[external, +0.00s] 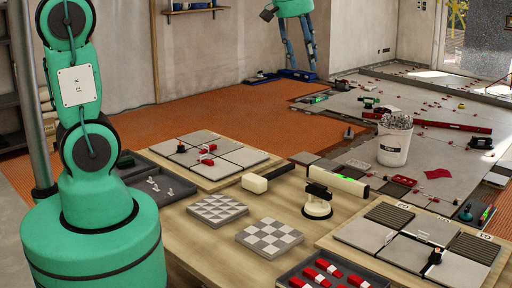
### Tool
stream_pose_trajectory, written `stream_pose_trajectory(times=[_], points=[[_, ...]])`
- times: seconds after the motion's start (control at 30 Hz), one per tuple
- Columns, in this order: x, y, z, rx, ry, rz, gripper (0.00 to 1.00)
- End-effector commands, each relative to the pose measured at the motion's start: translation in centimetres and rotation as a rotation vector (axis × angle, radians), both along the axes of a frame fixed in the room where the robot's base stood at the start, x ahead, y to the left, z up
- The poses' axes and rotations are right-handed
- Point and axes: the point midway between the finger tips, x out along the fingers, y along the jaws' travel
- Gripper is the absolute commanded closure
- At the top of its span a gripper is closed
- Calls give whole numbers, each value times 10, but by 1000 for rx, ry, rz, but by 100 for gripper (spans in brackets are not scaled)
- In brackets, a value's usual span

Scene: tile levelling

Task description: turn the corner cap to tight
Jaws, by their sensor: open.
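Two tile boards on the wooden table have small dark caps. The left tile board (242,159) has one dark cap (181,148) towards its left side, with red clips near its middle. The right tile board (365,236) has another dark cap (433,259) near its front right, standing at a joint between tiles. I cannot tell which is the corner cap, or how tight either one is. My teal arm rises at the left and leaves the top of the picture. My gripper is not in view.
A dark tray (289,283) of red wedges is at the front. A bucket (393,146) stands behind the table.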

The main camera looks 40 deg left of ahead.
Motion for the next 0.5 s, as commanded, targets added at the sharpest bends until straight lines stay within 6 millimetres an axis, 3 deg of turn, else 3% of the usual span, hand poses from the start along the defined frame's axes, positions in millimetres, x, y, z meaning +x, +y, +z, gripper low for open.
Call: stream_pose_trajectory(times=[0.5], points=[[81,-115,-57,-47,110,209,57]])
